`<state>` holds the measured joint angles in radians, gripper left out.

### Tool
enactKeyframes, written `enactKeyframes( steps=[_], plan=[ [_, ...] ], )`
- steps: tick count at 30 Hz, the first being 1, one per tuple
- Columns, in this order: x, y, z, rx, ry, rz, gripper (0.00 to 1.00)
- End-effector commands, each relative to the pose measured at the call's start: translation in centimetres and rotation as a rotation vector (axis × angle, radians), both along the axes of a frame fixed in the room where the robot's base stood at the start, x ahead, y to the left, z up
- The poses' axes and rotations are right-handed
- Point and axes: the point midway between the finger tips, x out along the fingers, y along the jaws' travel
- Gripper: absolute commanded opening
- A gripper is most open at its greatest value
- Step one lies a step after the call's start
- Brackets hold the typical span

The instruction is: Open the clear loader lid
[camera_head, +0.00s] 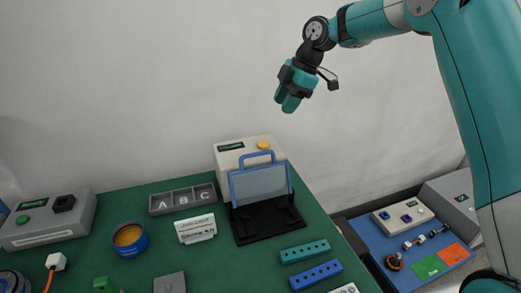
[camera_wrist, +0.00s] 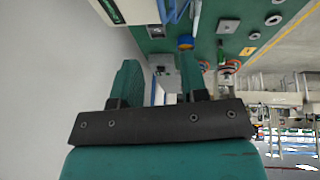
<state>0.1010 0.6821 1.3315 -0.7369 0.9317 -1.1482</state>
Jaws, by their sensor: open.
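The clear loader lid (camera_head: 260,184), with a blue frame and a blue handle (camera_head: 257,155), stands raised at the back of the black loader base (camera_head: 268,221). The base's top lies uncovered in front of it. The cream loader housing (camera_head: 228,153) with a yellow button is behind the lid. My gripper (camera_head: 287,104) is high above and to the right of the lid, apart from it, touching nothing. In the wrist view my gripper (camera_wrist: 160,75) shows two spread fingers with nothing between them; part of the housing (camera_wrist: 130,10) shows at the top edge.
On the green table are a tray marked A B C (camera_head: 182,199), a white sign (camera_head: 196,228), a blue round container (camera_head: 130,238), a grey box (camera_head: 45,222) and teal and blue bars (camera_head: 304,251). A blue side table (camera_head: 395,232) stands right. The air around my gripper is free.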

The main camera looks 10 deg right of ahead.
Motion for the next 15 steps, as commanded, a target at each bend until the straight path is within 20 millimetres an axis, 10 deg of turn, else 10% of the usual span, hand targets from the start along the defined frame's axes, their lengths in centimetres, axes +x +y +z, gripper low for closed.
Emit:
enactKeyframes(
  steps=[15],
  plan=[
    [0.8, 4.5, -10.1, -0.002, 0.008, 0.001, 0.4]
  ],
)
